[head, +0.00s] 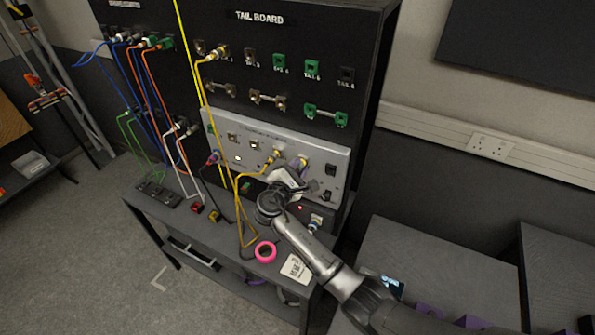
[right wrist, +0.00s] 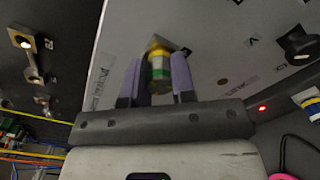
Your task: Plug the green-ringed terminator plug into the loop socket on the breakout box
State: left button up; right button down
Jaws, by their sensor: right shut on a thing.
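The breakout box is the light grey panel (head: 225,125) under the tail board, and it also fills much of the right wrist view (right wrist: 215,25). My right gripper (head: 299,165) is at the right part of its face. In the right wrist view its two purple fingers (right wrist: 158,85) are shut on a banded plug (right wrist: 158,66) with green, yellow and white rings. The plug's far end meets a diamond-shaped socket plate (right wrist: 158,43) on the panel. I cannot tell how deep it sits, and no loop label is readable there. My left gripper is not in view.
A yellow cable (head: 240,200) hangs just left of my right arm. A pink tape roll (head: 265,251) and a white card (head: 296,268) lie on the bench (head: 225,240). Another banded plug (head: 315,222) is right of my wrist. Blue and orange cables (head: 145,85) hang at the left.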

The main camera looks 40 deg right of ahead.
jog(key=shift+d+f+m+b, duration=0.1)
jog(key=shift+d+m+b, duration=0.05)
jog(key=shift+m+b, duration=0.4)
jog(key=c, duration=1.2)
grip_release()
jog(key=shift+d, duration=0.1)
jog(key=o, duration=0.3)
jog(key=shift+o, duration=0.2)
jog(key=shift+a, duration=0.3)
